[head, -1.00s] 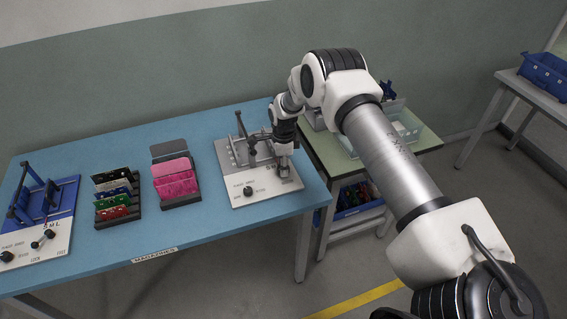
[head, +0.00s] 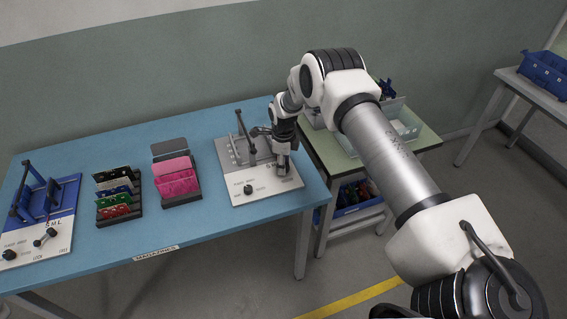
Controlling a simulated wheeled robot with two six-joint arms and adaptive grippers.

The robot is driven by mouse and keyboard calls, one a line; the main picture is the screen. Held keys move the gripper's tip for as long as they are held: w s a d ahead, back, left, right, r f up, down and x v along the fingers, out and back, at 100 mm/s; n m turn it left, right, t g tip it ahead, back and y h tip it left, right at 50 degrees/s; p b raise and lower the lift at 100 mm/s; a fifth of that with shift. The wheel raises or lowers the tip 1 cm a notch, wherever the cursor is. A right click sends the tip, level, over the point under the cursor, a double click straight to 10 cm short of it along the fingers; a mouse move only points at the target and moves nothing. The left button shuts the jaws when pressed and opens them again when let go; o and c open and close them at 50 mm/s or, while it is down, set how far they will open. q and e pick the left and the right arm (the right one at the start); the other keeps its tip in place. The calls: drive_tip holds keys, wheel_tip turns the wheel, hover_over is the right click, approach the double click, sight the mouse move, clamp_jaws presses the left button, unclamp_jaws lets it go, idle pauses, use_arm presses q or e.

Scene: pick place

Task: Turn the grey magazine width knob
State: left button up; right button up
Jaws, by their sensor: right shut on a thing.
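The grey magazine fixture (head: 233,153) stands at the right end of the blue table, with a white front panel (head: 238,181). A black knob (head: 248,189) sits free on the left part of that panel. My right gripper (head: 283,170) points down over the right part of the panel. It is shut on the width knob, which its fingers mostly hide, so I cannot read the knob's setting. My left gripper is out of view.
A blue magazine fixture (head: 66,192) stands at the table's left end. Two dark racks hold coloured boards (head: 115,198) and pink sheets (head: 176,178). A green side table (head: 330,151) with a clear bin adjoins on the right. Bare blue table (head: 150,235) lies in front.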

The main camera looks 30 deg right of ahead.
drive_tip(key=o, duration=1.1)
drive_tip(key=shift+s+f, duration=0.15)
drive_tip(key=shift+o, duration=0.2)
drive_tip(key=shift+r, duration=0.25)
wheel_tip(320, 180, up, 12)
drive_tip(key=shift+f, duration=0.2)
